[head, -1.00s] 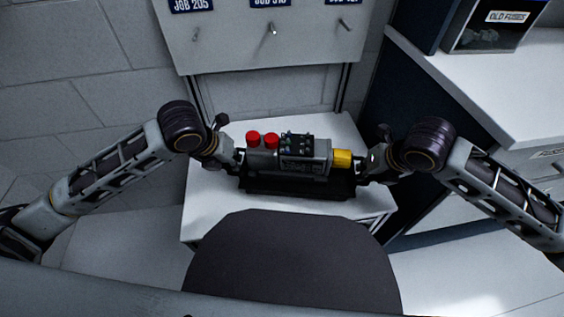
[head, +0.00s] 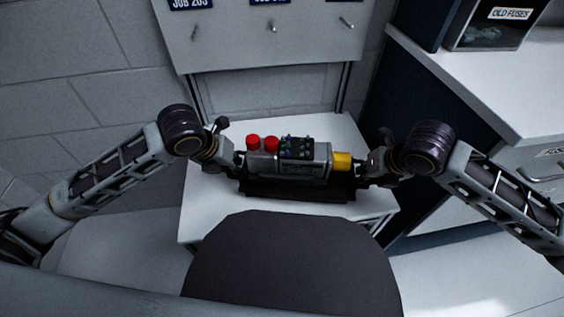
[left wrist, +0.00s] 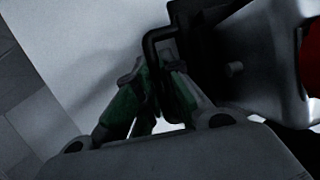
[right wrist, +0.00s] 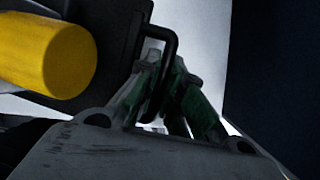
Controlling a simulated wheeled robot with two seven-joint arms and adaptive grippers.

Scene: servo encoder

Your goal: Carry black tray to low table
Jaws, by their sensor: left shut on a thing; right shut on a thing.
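The black tray (head: 293,189) is at the middle of the head view, over the white low table (head: 207,207). Whether it touches the table top I cannot tell. A grey servo unit (head: 303,161) with two red caps and a yellow end lies on it. My left gripper (head: 234,165) is shut on the tray's left handle (left wrist: 153,42). My right gripper (head: 365,170) is shut on the tray's right handle (right wrist: 172,52). The yellow end (right wrist: 68,62) is close by in the right wrist view.
A board with hooks (head: 275,32) stands behind the low table. A white counter (head: 488,88) with a clear-fronted "OLD FUSES" box (head: 497,27) is at the right, near my right arm. Bare table top shows behind and left of the tray.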

